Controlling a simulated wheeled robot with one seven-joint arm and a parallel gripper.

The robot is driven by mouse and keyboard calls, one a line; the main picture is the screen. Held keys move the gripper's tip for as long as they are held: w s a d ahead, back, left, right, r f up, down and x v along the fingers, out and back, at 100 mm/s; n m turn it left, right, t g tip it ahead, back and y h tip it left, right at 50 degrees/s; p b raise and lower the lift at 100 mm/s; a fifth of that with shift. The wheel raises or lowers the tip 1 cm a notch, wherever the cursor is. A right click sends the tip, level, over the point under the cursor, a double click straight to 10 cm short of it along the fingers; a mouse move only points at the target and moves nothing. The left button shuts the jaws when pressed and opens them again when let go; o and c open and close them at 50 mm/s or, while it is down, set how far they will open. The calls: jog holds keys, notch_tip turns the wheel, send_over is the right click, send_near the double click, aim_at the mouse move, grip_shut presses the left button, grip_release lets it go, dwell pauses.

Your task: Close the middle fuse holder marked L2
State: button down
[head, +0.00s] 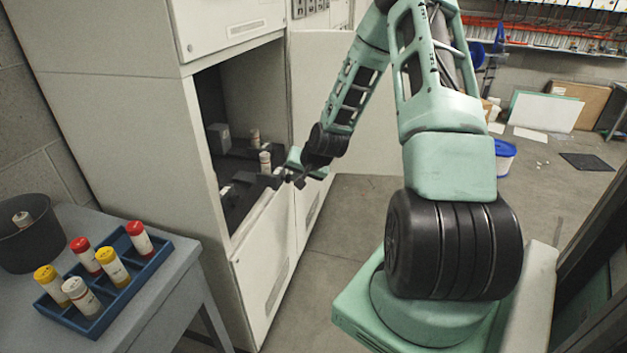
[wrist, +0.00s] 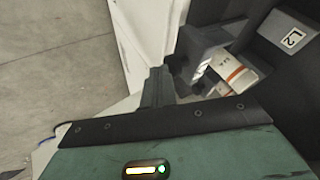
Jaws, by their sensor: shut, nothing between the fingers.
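The L2 fuse holder (wrist: 291,38) is a dark block with a white L2 label at the upper right of the wrist view. A pale fuse with a red-orange stripe (wrist: 237,76) shows beside the label, exposed, next to a dark carrier part (wrist: 195,50). My gripper (head: 292,179) is shut and empty at the front of the open cabinet bay; its dark finger (wrist: 158,88) shows in the wrist view close to the carrier part. I cannot tell whether they touch. In the head view, pale fuses (head: 265,162) stand in the bay, but their labels cannot be read.
The grey cabinet (head: 130,110) has its door (head: 345,110) swung open to the right. A blue tray (head: 120,300) with several capped fuses and a dark bucket (head: 28,240) stand on the grey table at lower left. The floor (head: 350,230) right of the cabinet is clear.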

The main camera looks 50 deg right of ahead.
aim_at(266, 165)
jog(key=w+a, duration=0.1)
jog(key=w, duration=0.2)
jog(key=w+a, duration=0.1)
jog(key=w, duration=0.2)
jog(key=w+a, duration=0.2)
jog(key=w, duration=0.1)
jog(key=shift+w+b, duration=0.15)
jog(key=shift+b, duration=0.25)
jog(key=shift+w+r, duration=0.1)
jog(key=shift+w, duration=0.15)
jog(key=shift+w, duration=0.1)
